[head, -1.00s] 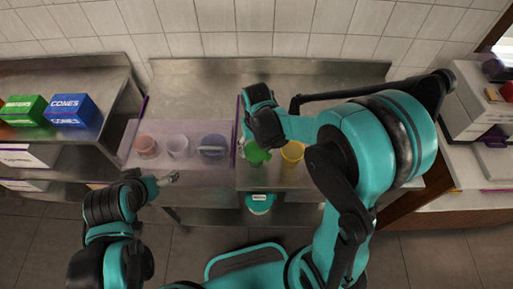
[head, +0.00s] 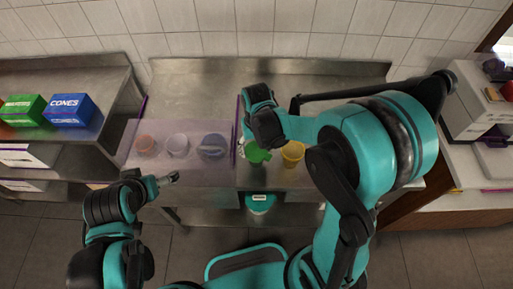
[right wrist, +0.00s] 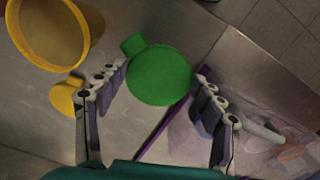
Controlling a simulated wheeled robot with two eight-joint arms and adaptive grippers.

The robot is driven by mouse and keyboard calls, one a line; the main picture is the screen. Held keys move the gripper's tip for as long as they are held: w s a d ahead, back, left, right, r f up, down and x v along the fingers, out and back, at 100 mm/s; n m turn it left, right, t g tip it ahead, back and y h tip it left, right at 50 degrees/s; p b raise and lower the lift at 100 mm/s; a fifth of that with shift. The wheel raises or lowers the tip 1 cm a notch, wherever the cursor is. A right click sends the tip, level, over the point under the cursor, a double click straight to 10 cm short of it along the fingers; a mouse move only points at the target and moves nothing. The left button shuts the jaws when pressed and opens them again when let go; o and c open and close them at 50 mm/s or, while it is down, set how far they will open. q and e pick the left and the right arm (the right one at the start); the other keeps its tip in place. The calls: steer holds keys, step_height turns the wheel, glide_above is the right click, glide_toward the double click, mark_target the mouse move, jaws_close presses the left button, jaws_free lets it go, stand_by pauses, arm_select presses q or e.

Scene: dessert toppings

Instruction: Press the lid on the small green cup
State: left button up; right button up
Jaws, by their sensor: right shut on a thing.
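A round green lid (right wrist: 158,75) with a small tab fills the space between my right gripper's fingertips (right wrist: 157,88) in the right wrist view. In the head view the green lid and cup show as one green patch (head: 257,155) below my right gripper, at the counter's front. My left gripper (head: 168,179) is low at the left, apart from these; its fingers are too small to read.
A yellow cup (head: 292,153) stands open just right of the green one; it also shows in the right wrist view (right wrist: 58,28). A translucent tray (head: 128,160) at left bears several tubs. A teal container (head: 260,203) is below. The counter behind (head: 190,95) is clear.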

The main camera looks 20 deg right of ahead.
steer(key=shift+f, duration=0.25)
stand_by(0.3)
steer(key=o, duration=1)
steer(key=shift+r, duration=0.1)
steer(key=shift+r+p, duration=2.1)
steer(key=shift+r, duration=0.85)
jaws_close()
